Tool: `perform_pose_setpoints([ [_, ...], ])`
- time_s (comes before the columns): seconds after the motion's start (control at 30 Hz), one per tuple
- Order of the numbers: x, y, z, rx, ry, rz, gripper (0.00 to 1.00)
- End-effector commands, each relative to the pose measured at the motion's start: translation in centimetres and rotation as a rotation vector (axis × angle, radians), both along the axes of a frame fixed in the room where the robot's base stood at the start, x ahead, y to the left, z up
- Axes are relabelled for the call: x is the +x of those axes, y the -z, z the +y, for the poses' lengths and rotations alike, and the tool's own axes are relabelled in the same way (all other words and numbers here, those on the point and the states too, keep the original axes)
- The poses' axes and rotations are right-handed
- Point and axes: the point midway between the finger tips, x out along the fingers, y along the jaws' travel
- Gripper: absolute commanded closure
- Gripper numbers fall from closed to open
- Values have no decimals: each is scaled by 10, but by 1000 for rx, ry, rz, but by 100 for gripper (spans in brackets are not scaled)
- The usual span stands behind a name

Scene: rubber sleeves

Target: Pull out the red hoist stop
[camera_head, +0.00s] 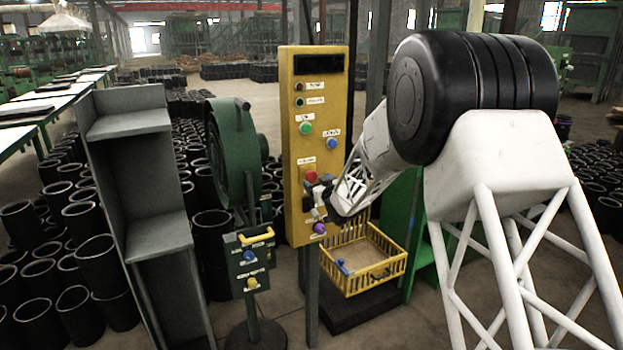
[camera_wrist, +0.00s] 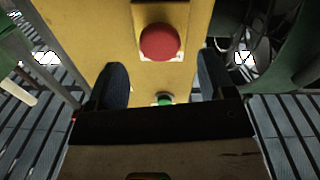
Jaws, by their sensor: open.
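The red stop button (camera_head: 310,176) sits on the lower half of the upright yellow panel (camera_head: 290,100), above a purple knob (camera_head: 320,228). In the wrist view the red button (camera_wrist: 160,42) is round, on a pale plate at the top centre, facing the camera. My gripper (camera_head: 320,199) is at the panel's lower right, just below the red button in the head view. In the wrist view my gripper (camera_wrist: 162,82) is open, with its two dark fingers apart and nothing held. The red button appears beyond the fingertips, between their lines. I cannot tell whether they touch the panel.
A green button (camera_wrist: 165,99) shows between the fingers. The panel also bears a green button (camera_head: 306,128) and a blue button (camera_head: 331,144). A yellow basket (camera_head: 385,275) stands below right. A grey shelf (camera_head: 150,200) and a small green control box (camera_head: 250,260) stand left.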

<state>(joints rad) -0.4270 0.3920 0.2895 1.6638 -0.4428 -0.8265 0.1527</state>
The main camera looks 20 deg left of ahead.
Motion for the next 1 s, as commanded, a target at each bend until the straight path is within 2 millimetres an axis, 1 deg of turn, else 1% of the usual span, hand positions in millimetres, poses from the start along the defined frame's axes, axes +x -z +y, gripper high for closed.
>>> perform_pose_setpoints([
  [0.3, 23, 2, 22, -1, 0, 2, 24],
  [0.5, 34, 2, 32, 0, 0, 1, 24],
  [0.7, 39, 1, 36, 0, 0, 1, 24],
  [1.0, 39, 1, 37, -1, 0, 1, 24],
])
